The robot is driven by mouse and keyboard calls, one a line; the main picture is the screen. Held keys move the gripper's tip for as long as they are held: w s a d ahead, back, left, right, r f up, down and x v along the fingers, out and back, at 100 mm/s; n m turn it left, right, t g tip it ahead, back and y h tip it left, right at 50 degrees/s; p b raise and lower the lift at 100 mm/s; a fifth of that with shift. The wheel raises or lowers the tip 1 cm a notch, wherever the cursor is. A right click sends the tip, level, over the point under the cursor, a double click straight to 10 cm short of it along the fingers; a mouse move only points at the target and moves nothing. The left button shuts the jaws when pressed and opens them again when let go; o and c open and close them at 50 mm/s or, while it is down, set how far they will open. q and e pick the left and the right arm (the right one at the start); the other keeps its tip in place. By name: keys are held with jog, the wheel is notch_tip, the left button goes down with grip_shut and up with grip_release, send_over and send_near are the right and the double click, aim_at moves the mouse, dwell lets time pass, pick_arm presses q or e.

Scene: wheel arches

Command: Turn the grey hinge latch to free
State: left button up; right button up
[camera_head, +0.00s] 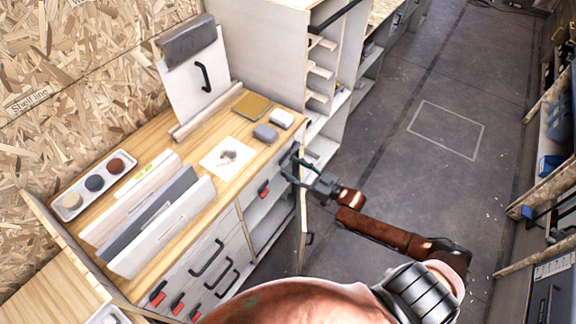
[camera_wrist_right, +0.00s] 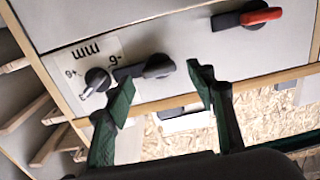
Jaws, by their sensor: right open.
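The grey hinge latch (camera_wrist_right: 148,68) shows in the right wrist view as a dark bar with a grey rounded knob on a pale panel. My right gripper (camera_wrist_right: 162,84) is open, with its two green fingers on either side of the knob end. I cannot tell whether they touch it. In the head view my right gripper (camera_head: 291,167) is at the cabinet's right front edge and hides most of the latch. My left gripper is not in view.
Beside the latch is a round dial (camera_wrist_right: 96,79) on a plate marked mm. A red-handled latch (camera_wrist_right: 250,16) is on the same panel; red handles also line the cabinet front. The worktop (camera_head: 190,145) holds boards, a tray and blocks. The floor (camera_head: 400,160) at right is clear.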

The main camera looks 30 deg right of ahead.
jog(key=shift+w+a, duration=0.25)
jog(key=shift+w, duration=0.4)
jog(key=shift+w+a, duration=0.1)
jog(key=shift+w, duration=0.25)
jog(key=shift+w+a, duration=0.1)
jog(key=shift+c, duration=0.5)
jog(key=c, duration=0.8)
grip_shut()
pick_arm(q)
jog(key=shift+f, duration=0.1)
